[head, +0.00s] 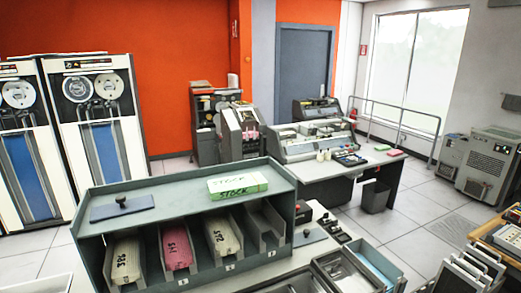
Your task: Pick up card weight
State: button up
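A flat blue-grey plate with a dark round knob, which looks like a card weight (135,207), lies on the left part of the top of a grey-green card rack (170,196). A second similar plate with a knob (311,237) lies on the light table just right of the rack. I cannot tell which of the two the task means. My gripper is not in view.
Stacked green-and-white "STOCK" cards (237,186) lie on the rack top, right of the first plate. The rack's slots hold cream card decks (222,235) and a pink one (177,247); the rightmost slot looks empty. Metal trays (347,271) stand front right.

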aim_at(308, 237)
jog(key=i+l+z, duration=0.5)
jog(key=i, duration=0.35)
